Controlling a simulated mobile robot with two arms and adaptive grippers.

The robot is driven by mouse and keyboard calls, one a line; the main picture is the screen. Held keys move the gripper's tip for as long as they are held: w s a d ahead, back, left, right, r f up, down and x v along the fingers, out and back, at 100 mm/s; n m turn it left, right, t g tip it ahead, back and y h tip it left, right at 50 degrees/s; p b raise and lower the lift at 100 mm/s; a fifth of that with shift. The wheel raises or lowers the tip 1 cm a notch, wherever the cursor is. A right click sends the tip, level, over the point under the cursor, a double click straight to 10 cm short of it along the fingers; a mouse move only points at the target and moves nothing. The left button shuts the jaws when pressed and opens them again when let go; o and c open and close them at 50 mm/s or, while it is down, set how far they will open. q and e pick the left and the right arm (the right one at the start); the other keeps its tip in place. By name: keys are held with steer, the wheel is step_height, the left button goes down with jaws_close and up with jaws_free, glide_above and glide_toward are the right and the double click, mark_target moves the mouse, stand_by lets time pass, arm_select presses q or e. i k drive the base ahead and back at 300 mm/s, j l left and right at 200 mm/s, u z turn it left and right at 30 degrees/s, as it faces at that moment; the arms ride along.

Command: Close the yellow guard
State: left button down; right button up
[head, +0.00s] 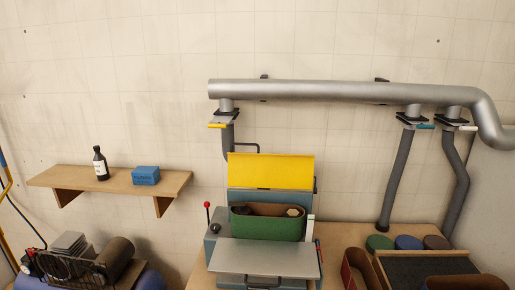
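The yellow guard (271,171) is a flat yellow panel at the top of a blue-grey machine (213,246) on the workbench. The panel stands raised, tilted back against the wall side. Below it, the machine's opening shows a green-fronted part (266,228) with a brown curved strip and a small light block in it. A grey flat plate (264,259) with a handle sticks out at the front of the machine. Neither of my grippers shows in the head view.
A silver duct (340,92) runs along the wall above, with grey hoses hanging from it. A wooden shelf (120,182) holds a dark bottle (100,164) and a blue box (146,176). Trays and coloured discs (409,242) crowd the bench at right.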

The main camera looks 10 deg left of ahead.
mark_target(276, 171)
steer(key=j+z, duration=0.35)
steer(key=i+j+z, duration=0.1)
steer(key=j+z, duration=0.25)
steer(key=j, duration=0.25)
steer(key=j+z, duration=0.35)
steer(key=k+j, duration=0.05)
